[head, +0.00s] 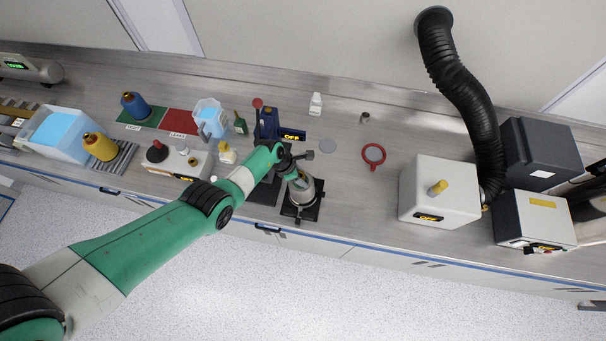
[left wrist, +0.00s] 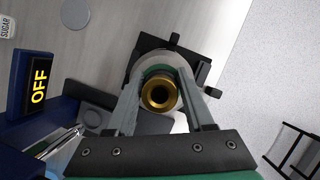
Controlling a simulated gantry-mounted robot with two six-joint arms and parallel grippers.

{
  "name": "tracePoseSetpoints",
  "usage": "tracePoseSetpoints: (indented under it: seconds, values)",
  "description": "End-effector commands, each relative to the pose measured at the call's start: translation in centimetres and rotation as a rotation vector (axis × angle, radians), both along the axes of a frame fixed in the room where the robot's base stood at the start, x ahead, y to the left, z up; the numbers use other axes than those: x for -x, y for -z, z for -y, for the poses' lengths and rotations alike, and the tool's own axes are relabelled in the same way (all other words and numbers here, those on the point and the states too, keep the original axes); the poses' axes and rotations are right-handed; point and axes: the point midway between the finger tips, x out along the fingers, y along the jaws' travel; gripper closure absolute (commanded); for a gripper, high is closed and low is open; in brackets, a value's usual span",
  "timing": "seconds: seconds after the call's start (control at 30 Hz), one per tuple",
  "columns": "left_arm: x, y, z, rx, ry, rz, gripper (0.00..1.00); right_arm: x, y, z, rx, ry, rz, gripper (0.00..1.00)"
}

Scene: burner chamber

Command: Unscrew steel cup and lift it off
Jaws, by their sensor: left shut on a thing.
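The steel cup (head: 304,194) stands in a black clamp stand (head: 289,211) near the bench's front edge. My left gripper (head: 294,174) reaches down over it from the left, its fingers around the upper part. The grey rim of the cup (left wrist: 150,63) shows beyond. Its lower part and the exact contact are partly hidden. My right gripper is not in view.
A blue device with an OFF display (head: 293,135) stands close behind-left, also in the left wrist view (left wrist: 38,85). A red ring (head: 374,154) and white box (head: 437,195) lie to the right.

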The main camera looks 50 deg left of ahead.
Motion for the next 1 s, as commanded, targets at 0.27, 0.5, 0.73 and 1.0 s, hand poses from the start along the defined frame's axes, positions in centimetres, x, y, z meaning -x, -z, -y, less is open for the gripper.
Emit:
tracePoseSetpoints:
  seconds: [0.27,0.5,0.73,1.0]
  values:
    - [-0.1,-0.2,0.0,0.0,0.001,0.002,1.0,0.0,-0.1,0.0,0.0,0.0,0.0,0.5]
    - [-0.1,-1.1,0.0,-0.001,0.0,0.003,1.0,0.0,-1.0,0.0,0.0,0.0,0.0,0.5]
    - [-0.1,-2.0,0.0,0.0,0.001,0.002,1.0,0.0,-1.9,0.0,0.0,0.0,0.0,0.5]
    - [-0.2,-2.7,0.0,0.0,0.001,0.005,1.0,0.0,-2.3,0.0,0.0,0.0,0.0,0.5]
